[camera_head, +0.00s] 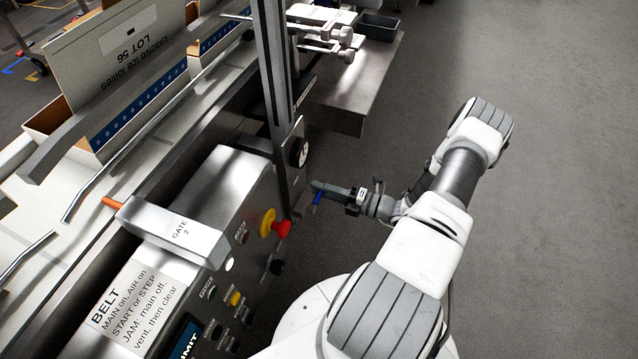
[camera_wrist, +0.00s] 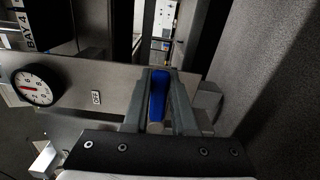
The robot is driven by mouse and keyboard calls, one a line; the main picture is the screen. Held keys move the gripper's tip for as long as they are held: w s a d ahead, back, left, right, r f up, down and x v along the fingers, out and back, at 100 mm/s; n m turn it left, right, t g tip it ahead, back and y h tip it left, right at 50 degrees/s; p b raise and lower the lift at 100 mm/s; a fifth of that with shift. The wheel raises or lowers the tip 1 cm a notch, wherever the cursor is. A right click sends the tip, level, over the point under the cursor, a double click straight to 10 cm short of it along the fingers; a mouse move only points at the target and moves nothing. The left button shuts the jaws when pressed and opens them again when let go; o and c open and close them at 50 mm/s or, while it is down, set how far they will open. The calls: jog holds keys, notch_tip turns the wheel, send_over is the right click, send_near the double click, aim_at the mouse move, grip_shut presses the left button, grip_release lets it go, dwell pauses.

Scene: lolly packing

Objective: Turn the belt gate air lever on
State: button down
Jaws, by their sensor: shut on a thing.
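The blue air lever (camera_wrist: 158,95) shows in the wrist view between the two fingers of my gripper (camera_wrist: 160,85), which is shut on it. The lever's long side runs up and down in that view. An "OFF" label (camera_wrist: 96,97) sits on the metal panel to its left. In the head view, my gripper (camera_head: 318,188) is at the right side of the belt control box, and a bit of the blue lever (camera_head: 318,197) shows at its fingertips. The fingers hide part of the lever and its mount.
A round gauge (camera_wrist: 36,86) is left of the lever; it also shows in the head view (camera_head: 299,152). A red knob on a yellow base (camera_head: 274,224) and several buttons are on the control box (camera_head: 216,194) close by. Open floor (camera_head: 540,150) lies to the right.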

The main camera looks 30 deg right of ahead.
jog(key=shift+f+m, duration=0.25)
jog(key=shift+m, duration=0.15)
jog(key=c, duration=0.7)
grip_release()
jog(key=p+v, duration=0.2)
jog(key=v, duration=1.5)
jog(key=shift+s+d, duration=0.2)
